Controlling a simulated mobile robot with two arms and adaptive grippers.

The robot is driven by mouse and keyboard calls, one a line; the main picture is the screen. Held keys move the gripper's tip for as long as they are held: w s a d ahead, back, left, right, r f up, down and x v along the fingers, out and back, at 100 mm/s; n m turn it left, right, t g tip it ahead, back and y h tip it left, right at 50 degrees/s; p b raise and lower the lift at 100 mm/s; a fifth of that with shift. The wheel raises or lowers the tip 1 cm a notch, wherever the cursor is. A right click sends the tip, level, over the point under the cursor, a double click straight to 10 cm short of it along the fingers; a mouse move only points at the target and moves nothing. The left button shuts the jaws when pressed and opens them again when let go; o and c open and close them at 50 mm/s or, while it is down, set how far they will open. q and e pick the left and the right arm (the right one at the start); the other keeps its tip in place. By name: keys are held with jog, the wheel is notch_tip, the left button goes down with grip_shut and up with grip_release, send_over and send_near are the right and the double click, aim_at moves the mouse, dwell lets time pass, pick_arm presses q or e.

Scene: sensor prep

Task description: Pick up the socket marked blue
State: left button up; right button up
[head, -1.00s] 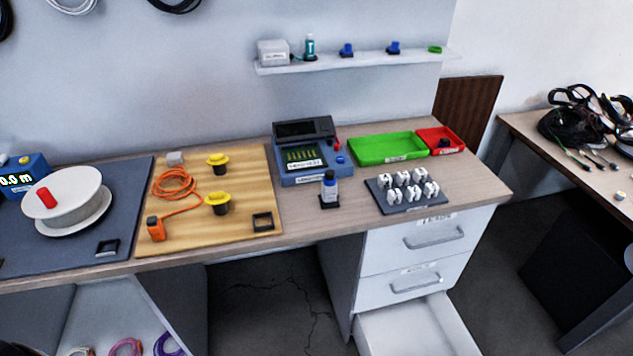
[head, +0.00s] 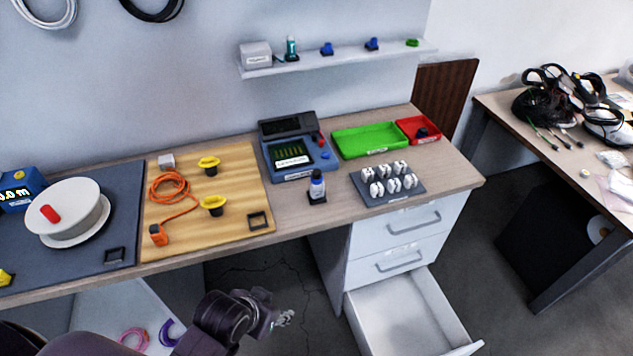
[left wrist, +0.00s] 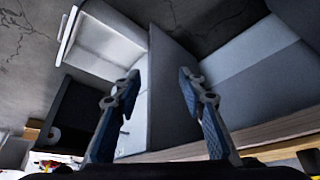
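Several small white sockets (head: 390,180) stand in two rows on a dark grey holder (head: 408,198) at the right of the workbench. Their colour marks are too small to read, so I cannot tell which is marked blue. My left gripper (head: 284,318) is in front of the bench, below the tabletop and well away from the sockets. In the left wrist view its two fingers (left wrist: 158,78) are spread apart with nothing between them. My right gripper is not in view.
An open, seemingly empty drawer (head: 402,308) juts out under the holder. A bottle (head: 317,186), a blue tester (head: 292,172), a green tray (head: 370,140) and a red tray (head: 408,124) stand near the sockets. A wooden board (head: 240,190) lies left.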

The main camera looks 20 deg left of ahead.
pick_arm(q)
jog(key=w+r+t+h, duration=0.2)
jog(key=w+r+t, duration=0.2)
jog(key=w+r, duration=0.8)
jog(key=t+p, duration=0.1)
jog(key=t, duration=0.3)
send_near(316, 173)
jog(key=shift+m+h, duration=0.3)
jog(key=x, duration=0.2)
jog(key=a+x, duration=0.1)
jog(key=x, duration=0.1)
jog(key=shift+w+d+f, duration=0.1)
jog(key=shift+w, duration=0.05)
jog(key=shift+w+d+f, duration=0.2)
jog(key=shift+w+f, duration=0.05)
jog(key=shift+w, duration=0.25)
jog(key=shift+g, duration=0.3)
jog(key=p+x, duration=0.2)
jog(key=x, duration=0.2)
jog(key=shift+w+d+r, duration=0.15)
jog(key=shift+d, duration=0.05)
jog(key=shift+w+d+f, duration=0.1)
jog(key=shift+w+f, duration=0.15)
jog(key=shift+w, duration=0.2)
jog(key=shift+c, duration=0.2)
grip_shut()
